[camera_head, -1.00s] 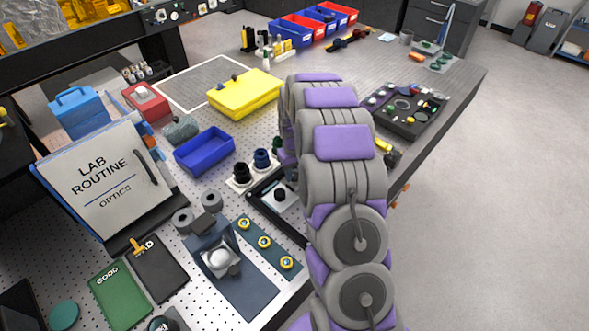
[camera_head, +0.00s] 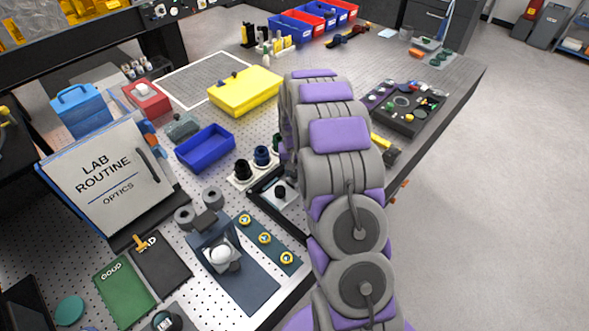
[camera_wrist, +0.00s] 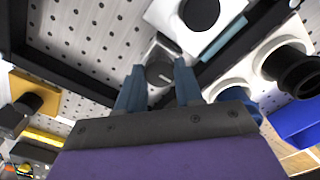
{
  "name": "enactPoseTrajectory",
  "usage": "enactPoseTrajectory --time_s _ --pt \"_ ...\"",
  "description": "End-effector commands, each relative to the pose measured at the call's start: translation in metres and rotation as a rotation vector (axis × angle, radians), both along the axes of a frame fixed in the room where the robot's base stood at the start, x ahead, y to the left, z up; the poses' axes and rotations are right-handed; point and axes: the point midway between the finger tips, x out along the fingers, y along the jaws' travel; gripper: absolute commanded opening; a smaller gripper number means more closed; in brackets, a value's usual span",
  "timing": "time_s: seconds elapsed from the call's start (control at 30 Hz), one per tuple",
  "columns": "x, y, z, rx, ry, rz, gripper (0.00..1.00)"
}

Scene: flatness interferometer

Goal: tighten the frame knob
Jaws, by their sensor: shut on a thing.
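The frame knob (camera_wrist: 160,71) is a small grey round knob with a light line on its top, seen in the wrist view at a corner of the black frame (camera_wrist: 66,79). My gripper (camera_wrist: 160,76) has one blue-grey finger on each side of the knob and is shut on it. The black frame also shows in the head view (camera_head: 262,204), lying on the perforated table just left of my arm. In the head view my arm hides the gripper and the knob.
White holders with a black cylinder (camera_wrist: 298,75) and a blue bin (camera_wrist: 299,124) are at the right. A yellow block with a black knob (camera_wrist: 29,102) is at the left. Yellow case (camera_head: 245,91) stands farther back.

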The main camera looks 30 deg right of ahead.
Motion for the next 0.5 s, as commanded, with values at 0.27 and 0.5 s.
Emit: enactPoseTrajectory --time_s 0.27,0.5 --pt "-0.0002 0.0004 -0.0006 0.000 0.001 0.001 0.43" --pt "-0.0005 0.0002 0.0000 0.000 0.000 0.001 0.61"
